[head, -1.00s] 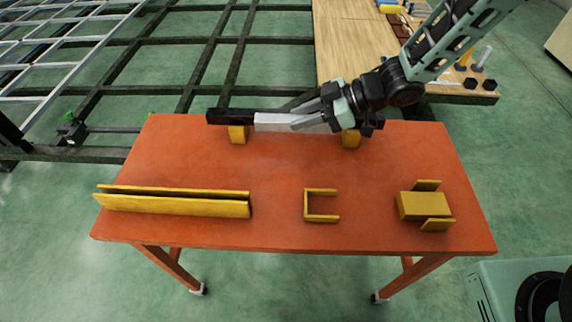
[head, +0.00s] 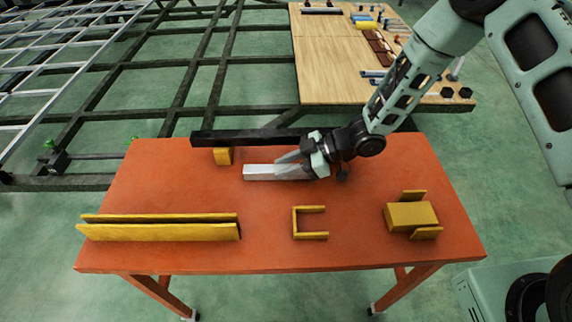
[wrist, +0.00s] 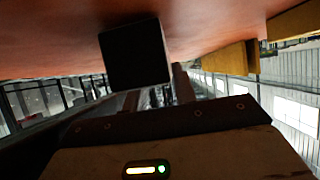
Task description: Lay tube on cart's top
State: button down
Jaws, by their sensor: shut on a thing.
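The tube (head: 262,172), a short pale silver square one, lies in the jaws of my gripper (head: 297,167) in the head view. My gripper is shut on its right end, and its free end points left. The tube is over the back half of the orange cart's top (head: 170,185), in front of the black bar. I cannot tell whether it touches the top. In the wrist view a dark square end (wrist: 135,52), probably the tube's, is close to the orange surface. The grip itself is partly hidden.
A long black bar (head: 235,138) runs along the cart's back edge above a yellow block (head: 222,156). A long yellow channel (head: 160,231), a yellow C-shaped bracket (head: 297,222) and a yellow block piece (head: 410,215) line the front. The top between is clear.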

jog(key=c, duration=1.1)
grip_release()
jog(key=shift+f, duration=0.1)
